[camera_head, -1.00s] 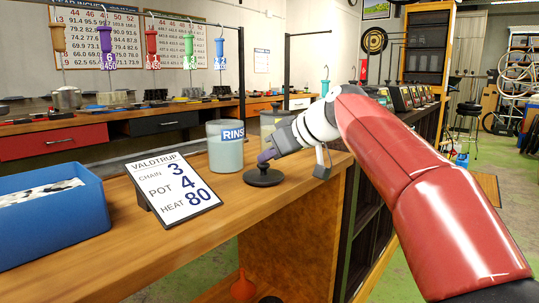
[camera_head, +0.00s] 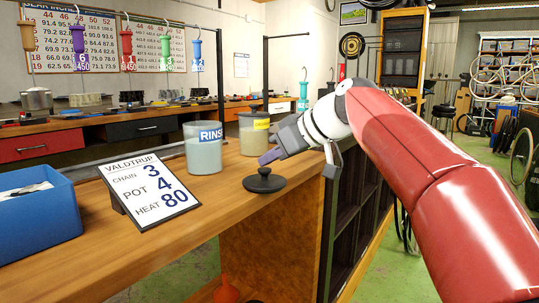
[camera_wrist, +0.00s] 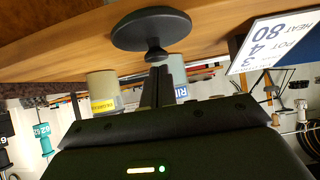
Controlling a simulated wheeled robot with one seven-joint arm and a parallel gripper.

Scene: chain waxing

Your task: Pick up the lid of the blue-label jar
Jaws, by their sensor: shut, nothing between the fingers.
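The black lid (camera_head: 264,184), round with a knob on top, lies flat on the wooden bench near its right edge. The open jar with the blue RINSE label (camera_head: 204,156) stands to the left behind it, holding pale liquid. My gripper (camera_head: 268,157) is shut and empty, just above the lid's knob and tilted, apart from it in the head view. In the wrist view, the closed fingers (camera_wrist: 156,72) point at the knob, and the lid (camera_wrist: 150,30) fills the top middle. The exact gap between fingertips and knob is hard to tell.
A yellow-label jar (camera_head: 253,140) stands behind my gripper. A sign card (camera_head: 148,190) reading chain 3, pot 4, heat 80 stands left of the lid, with a blue bin (camera_head: 40,215) farther left. The bench front between card and lid is clear.

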